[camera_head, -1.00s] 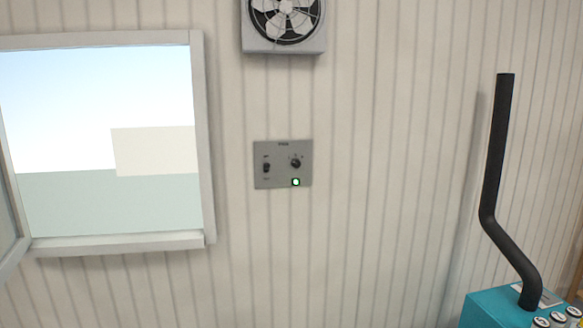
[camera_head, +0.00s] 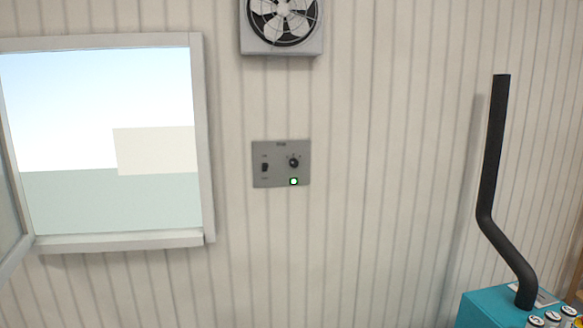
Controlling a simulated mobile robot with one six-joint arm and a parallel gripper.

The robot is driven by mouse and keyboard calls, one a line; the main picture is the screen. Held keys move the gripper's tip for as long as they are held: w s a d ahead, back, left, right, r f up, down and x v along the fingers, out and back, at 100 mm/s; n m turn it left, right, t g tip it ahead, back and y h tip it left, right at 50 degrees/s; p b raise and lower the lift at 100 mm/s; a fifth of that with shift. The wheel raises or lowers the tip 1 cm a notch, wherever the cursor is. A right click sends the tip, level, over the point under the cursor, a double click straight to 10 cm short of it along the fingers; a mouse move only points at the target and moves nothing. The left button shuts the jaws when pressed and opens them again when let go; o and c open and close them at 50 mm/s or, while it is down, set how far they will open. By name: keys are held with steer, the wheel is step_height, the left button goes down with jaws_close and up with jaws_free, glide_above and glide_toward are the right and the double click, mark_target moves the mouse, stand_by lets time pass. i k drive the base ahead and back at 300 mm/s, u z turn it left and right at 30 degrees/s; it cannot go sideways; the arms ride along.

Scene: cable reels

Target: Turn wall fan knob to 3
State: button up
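A grey control panel (camera_head: 281,178) is fixed to the wall near the middle of the view. A small round black knob (camera_head: 294,162) sits on its right side; its markings are too small to read. A black toggle switch (camera_head: 265,167) is on the panel's left side. A small green light (camera_head: 294,182) is lit below the knob. The wall fan (camera_head: 282,22) in its grey housing is above the panel, cut off by the top edge. My gripper is not in view.
An open window (camera_head: 205,140) is at the left, its sash swung out at the left edge. A teal machine (camera_head: 482,312) with a bent black pipe (camera_head: 490,180) stands at the lower right. The ribbed wall around the panel is clear.

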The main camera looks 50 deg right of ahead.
mark_target(294, 163)
steer(key=z, duration=0.05)
steer(key=i, duration=1)
steer(key=u, duration=0.05)
